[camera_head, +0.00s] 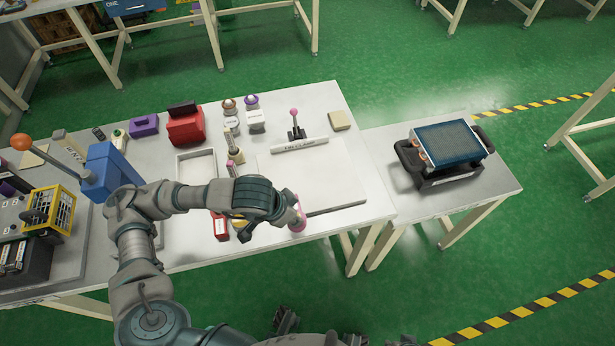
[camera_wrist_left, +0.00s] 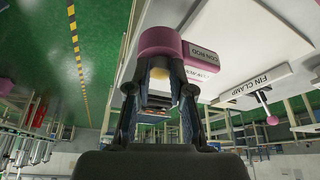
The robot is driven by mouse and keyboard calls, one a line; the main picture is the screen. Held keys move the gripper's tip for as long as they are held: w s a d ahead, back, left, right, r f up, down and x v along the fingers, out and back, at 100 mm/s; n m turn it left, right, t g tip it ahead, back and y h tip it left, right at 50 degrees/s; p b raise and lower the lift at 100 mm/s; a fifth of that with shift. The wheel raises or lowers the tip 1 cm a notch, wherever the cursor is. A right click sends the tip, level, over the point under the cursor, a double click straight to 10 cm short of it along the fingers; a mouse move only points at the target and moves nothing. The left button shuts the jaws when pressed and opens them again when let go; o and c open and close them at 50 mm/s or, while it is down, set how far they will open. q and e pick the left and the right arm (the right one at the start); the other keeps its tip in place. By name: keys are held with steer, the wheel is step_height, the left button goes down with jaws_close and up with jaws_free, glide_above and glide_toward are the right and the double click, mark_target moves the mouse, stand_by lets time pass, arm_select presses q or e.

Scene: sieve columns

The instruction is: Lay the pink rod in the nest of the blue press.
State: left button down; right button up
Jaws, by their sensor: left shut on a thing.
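My left gripper (camera_head: 287,214) is shut on the pink rod (camera_head: 298,222), over the front edge of the work table. In the left wrist view the pink rod's rounded end (camera_wrist_left: 160,42) stands out beyond the closed fingers (camera_wrist_left: 160,75); its lower part is hidden between them. The blue press (camera_head: 106,172) stands on the left part of the table, well left of the gripper. My left arm passes in front of its lower part, and I cannot make out its nest. My right gripper is not in view.
A white panel with a FIN CLAMP label (camera_head: 300,145) and pink-knobbed lever lies right of centre. A white tray (camera_head: 196,166), red box (camera_head: 186,127) and purple box (camera_head: 144,125) stand behind my arm. A yellow cage (camera_head: 50,210) is left of the press.

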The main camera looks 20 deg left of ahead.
arm_select(q)
steer(key=w+a, duration=0.1)
steer(key=w, duration=0.3)
steer(key=w+a+f, duration=0.1)
steer(key=w, duration=0.3)
steer(key=w+a, duration=0.2)
steer(key=w, duration=0.3)
steer(key=shift+w+f, duration=0.1)
steer(key=shift+f, duration=0.1)
steer(key=shift+w, duration=0.4)
steer(key=shift+w+d, duration=0.1)
steer(key=shift+w, duration=0.05)
step_height(320, 180, down, 3)
steer(key=shift+f, duration=0.15)
steer(key=shift+a+f, duration=0.15)
steer(key=shift+a, duration=0.1)
steer(key=c, duration=1.2)
jaws_free()
steer(key=shift+o, duration=0.8)
steer(key=shift+d, duration=0.2)
